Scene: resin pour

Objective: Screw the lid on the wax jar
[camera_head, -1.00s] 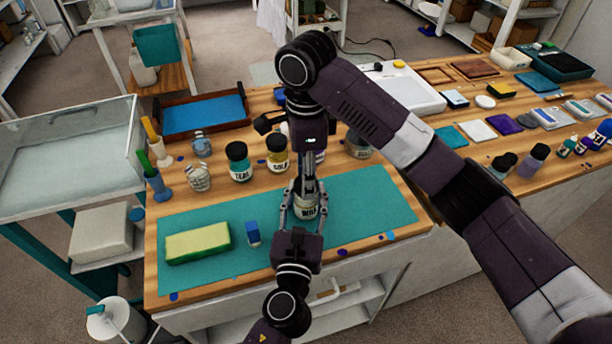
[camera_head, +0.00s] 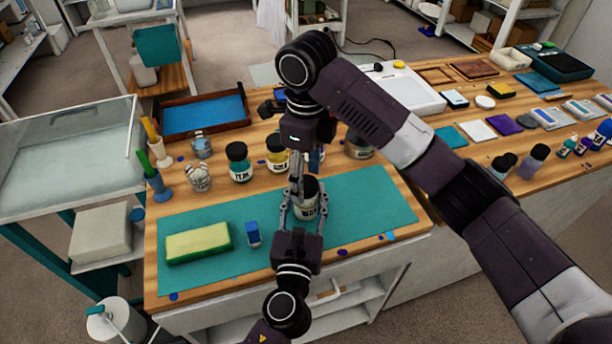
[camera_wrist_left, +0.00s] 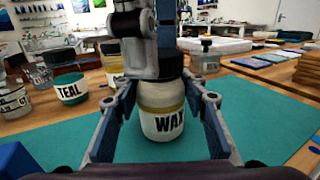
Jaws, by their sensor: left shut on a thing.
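The wax jar (camera_head: 308,209) stands upright on the teal mat (camera_head: 375,203). In the left wrist view the jar (camera_wrist_left: 163,112) shows its WAX label and pale contents. My left gripper (camera_head: 305,204) is shut around the jar's body, one finger on each side. A black lid (camera_head: 308,187) sits on top of the jar and looks level; the left wrist view also shows the lid (camera_wrist_left: 173,68), partly covered by my right gripper. My right gripper (camera_head: 296,182) points down at the lid's left side in the head view. Its finger gap is hidden, and I cannot tell whether it touches the lid.
A yellow-green sponge (camera_head: 198,242) and a blue block (camera_head: 253,234) lie on the mat's left. A teal jar (camera_head: 239,163), a yellow jar (camera_head: 277,153) and a glass jar (camera_head: 358,146) stand behind. The mat's right part is clear.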

